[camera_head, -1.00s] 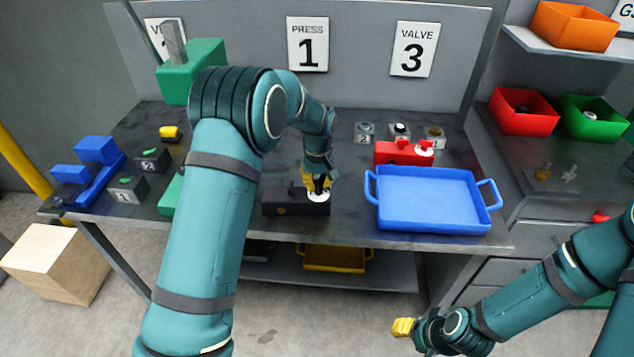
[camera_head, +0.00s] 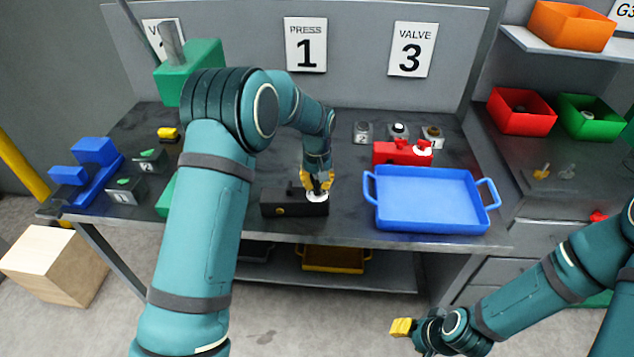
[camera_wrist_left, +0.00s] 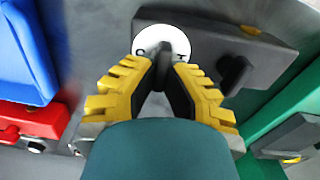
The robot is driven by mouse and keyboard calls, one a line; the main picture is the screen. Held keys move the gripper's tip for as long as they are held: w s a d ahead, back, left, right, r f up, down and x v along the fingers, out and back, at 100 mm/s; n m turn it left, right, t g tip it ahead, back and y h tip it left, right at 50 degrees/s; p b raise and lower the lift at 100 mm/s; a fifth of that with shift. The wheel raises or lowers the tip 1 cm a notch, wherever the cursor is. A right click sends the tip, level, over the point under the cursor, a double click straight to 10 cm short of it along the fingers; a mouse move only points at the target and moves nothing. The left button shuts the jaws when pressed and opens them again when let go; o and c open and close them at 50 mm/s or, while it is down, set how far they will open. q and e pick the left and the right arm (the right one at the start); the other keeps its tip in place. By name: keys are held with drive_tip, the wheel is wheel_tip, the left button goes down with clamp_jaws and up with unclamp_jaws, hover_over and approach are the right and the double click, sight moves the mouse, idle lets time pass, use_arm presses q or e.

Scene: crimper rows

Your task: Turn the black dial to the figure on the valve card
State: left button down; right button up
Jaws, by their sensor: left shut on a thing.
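The valve card (camera_head: 411,49) on the back panel shows the figure 3. A black box (camera_head: 280,203) lies near the table's front edge, with a round white dial plate (camera_head: 319,196) on its right end. My left gripper (camera_head: 318,183) points down over that plate. In the left wrist view, its yellow fingers (camera_wrist_left: 165,80) are shut on the black dial (camera_wrist_left: 166,56), which stands on the white plate. The plate's few visible marks are too small to read surely, and the fingers hide part of it. My right gripper (camera_head: 403,327) hangs low, in front of the table, away from the box.
A blue tray (camera_head: 430,225) stands just right of the black box. A red box (camera_head: 392,153) is behind the tray. A press card (camera_head: 306,45) reads 1. Green and blue fixtures stand at the left, partly behind my left arm.

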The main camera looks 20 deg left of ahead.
sight(317, 182)
use_arm(q)
drive_tip(key=c, duration=1)
unclamp_jaws()
wheel_tip(317, 182, up, 12)
drive_tip(key=shift+f, duration=0.1)
